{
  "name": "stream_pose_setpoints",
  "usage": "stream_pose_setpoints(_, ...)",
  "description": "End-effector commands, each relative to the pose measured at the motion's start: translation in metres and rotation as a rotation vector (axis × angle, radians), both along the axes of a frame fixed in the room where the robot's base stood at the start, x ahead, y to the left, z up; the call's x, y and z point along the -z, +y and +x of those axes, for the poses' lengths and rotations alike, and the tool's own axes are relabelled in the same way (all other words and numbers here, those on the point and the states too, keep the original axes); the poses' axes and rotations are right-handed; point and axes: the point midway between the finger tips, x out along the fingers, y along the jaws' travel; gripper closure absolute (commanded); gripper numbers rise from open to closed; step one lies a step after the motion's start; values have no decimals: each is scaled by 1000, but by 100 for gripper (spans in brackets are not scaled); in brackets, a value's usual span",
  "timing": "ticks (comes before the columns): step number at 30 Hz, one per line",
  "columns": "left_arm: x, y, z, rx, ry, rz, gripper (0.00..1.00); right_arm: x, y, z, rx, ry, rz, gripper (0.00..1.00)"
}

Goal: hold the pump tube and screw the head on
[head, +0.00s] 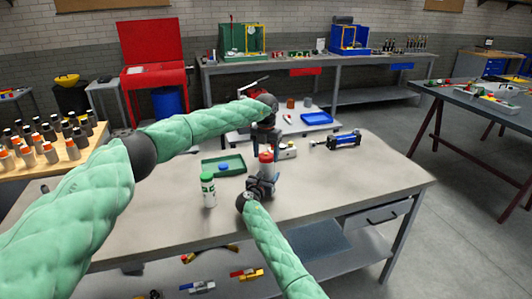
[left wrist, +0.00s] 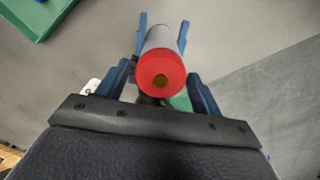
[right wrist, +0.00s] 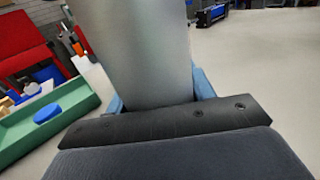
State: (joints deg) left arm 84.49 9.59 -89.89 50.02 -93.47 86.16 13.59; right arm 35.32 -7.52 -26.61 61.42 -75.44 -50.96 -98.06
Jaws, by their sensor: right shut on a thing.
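The pump tube (head: 266,168) is a grey cylinder standing upright over the bench, with a red head (head: 266,157) at its top end. My right gripper (head: 262,186) is shut on the tube low down; the grey tube (right wrist: 143,50) fills the middle of the right wrist view. My left gripper (head: 265,138) is above the tube, pointing down. In the left wrist view its open fingers stand on either side of the red head (left wrist: 161,72), which has a brass-coloured centre. Whether the head is fully seated on the tube cannot be told.
A green tray (head: 212,168) with a blue round piece (head: 223,167) lies left of the tube. A green-and-white bottle (head: 208,190) stands at the front left. A blue-and-black device (head: 343,141) lies at the right. The bench's right front is clear.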

Motion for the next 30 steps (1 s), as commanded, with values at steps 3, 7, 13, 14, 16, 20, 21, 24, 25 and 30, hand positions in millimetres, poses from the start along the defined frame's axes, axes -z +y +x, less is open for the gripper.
stream_pose_setpoints(3, 0, 0, 0, 0, 0, 0, 59, 0, 0, 0, 0, 0, 0, 100)
stream_pose_setpoints(7, 0, 0, 0, 0, 0, 0, 74, 0, 0, 0, 0, 0, 0, 100)
stream_pose_setpoints(13, 0, 0, 0, -1, 0, 0, 31, 0, 0, 0, 0, 0, 0, 100)
stream_pose_setpoints(14, 0, 0, 0, 0, 0, 0, 25, 0, 0, 0, 0, 0, 0, 100)
stream_pose_setpoints(16, 0, 0, 0, 0, 0, 0, 21, 0, 0, 0, 0, 0, 0, 100)
stream_pose_setpoints(20, 0, 0, 0, 0, 0, 0, 21, 0, 0, 0, 0, 0, 0, 100)
stream_pose_setpoints(21, 0, 0, 0, 0, 0, 0, 21, 0, 0, 0, 0, 0, 0, 100)
stream_pose_setpoints(24, -2, 0, 0, 0, 0, 0, 21, 0, 0, 0, 0, 0, 0, 100)
stream_pose_setpoints(25, -3, 0, 0, 0, 0, 0, 21, 0, 0, 0, 0, 0, 0, 100)
stream_pose_setpoints(30, -22, 0, 1, 0, -1, 0, 21, 0, 0, 0, 0, 0, 0, 100)
